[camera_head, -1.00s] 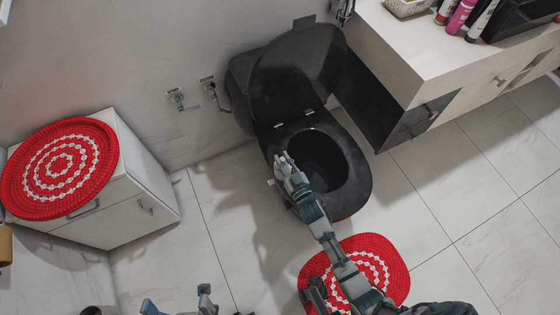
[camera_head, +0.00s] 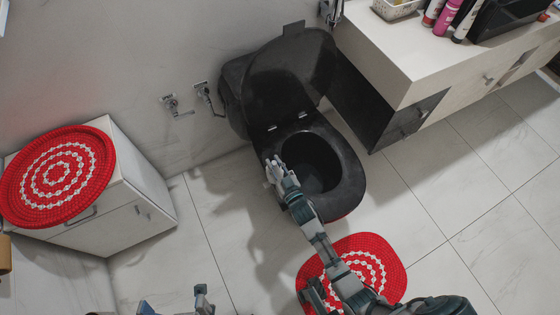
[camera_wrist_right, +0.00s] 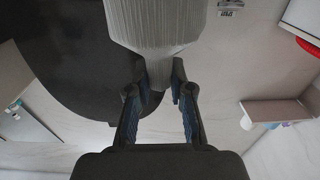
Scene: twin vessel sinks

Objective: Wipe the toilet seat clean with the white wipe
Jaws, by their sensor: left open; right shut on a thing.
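The black toilet (camera_head: 300,150) stands against the wall with its lid raised and its seat (camera_head: 350,187) exposed around the dark bowl opening. My right gripper (camera_head: 276,172) is over the left side of the seat. In the right wrist view its fingers (camera_wrist_right: 158,88) are shut on the pale, pleated white wipe (camera_wrist_right: 155,25). The dark seat (camera_wrist_right: 70,50) is behind the wipe there; I cannot tell whether they touch. In the head view the wipe is too small to separate clearly from the gripper. My left gripper (camera_head: 202,292) is open and empty at the bottom edge, away from the toilet.
A red and white round mat (camera_head: 395,265) lies on the floor under my right arm. A white cabinet (camera_head: 150,205) with a red round cover (camera_head: 58,176) stands left. A vanity counter (camera_head: 385,60) with bottles is at the right. Floor left of the toilet is clear.

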